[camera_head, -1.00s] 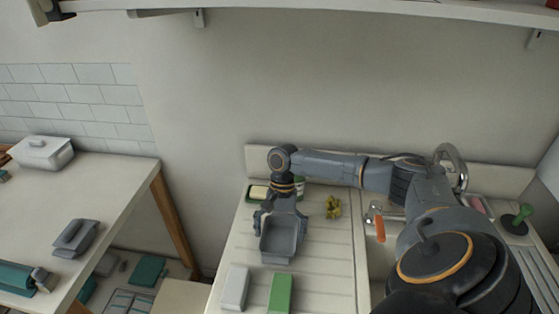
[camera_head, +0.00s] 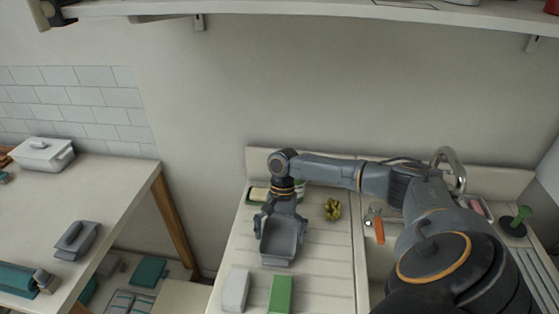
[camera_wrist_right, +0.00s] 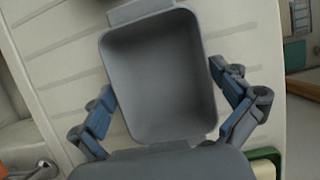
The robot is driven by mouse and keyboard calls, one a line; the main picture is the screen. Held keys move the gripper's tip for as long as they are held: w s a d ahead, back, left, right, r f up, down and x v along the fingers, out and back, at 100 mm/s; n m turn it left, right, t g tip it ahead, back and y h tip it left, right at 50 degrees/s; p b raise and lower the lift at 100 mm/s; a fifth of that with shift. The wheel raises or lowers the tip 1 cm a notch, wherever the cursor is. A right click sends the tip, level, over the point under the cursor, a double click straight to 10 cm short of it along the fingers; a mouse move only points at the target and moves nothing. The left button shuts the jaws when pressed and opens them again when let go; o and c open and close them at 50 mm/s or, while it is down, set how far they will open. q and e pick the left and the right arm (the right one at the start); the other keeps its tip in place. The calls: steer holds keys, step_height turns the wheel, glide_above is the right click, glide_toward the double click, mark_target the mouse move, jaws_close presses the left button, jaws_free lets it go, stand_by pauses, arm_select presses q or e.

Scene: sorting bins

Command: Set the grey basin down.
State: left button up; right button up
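The grey basin (camera_head: 281,241) is an open, rounded rectangular tub over the ribbed drainboard left of the sink. It also fills the middle of the right wrist view (camera_wrist_right: 160,75), its hollow empty. My right gripper (camera_head: 280,222) reaches down at the basin's back end. In the wrist view its two fingers (camera_wrist_right: 165,90) lie against the basin's opposite side walls, so it looks shut on the basin. The basin's underside is hidden, and I cannot tell whether it touches the drainboard. My left gripper is not in view.
A white block (camera_head: 235,289) and a green block (camera_head: 281,294) lie just in front of the basin. A yellow-green item (camera_head: 332,209) lies to its right, before the sink with the orange-handled tool (camera_head: 379,231).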

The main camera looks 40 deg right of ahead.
mark_target(280, 243)
steer(key=c, duration=1.3)
steer(key=shift+c, duration=0.2)
steer(key=shift+b, duration=0.65)
step_height(280, 243, up, 3)
steer(key=shift+w+r+b, duration=0.1)
steer(key=shift+r+b, duration=0.1)
steer(key=shift+b, duration=0.45)
steer(key=s+a+r+b, duration=0.2)
steer(key=s+a+r, duration=0.8)
steer(key=w+a+n+g+h, duration=0.1)
steer(key=w+a+n+h, duration=0.2)
steer(key=a+n, duration=0.5)
steer(key=shift+w+n+g, duration=0.3)
steer(key=shift+w+n, duration=0.2)
steer(key=shift+n, duration=0.6)
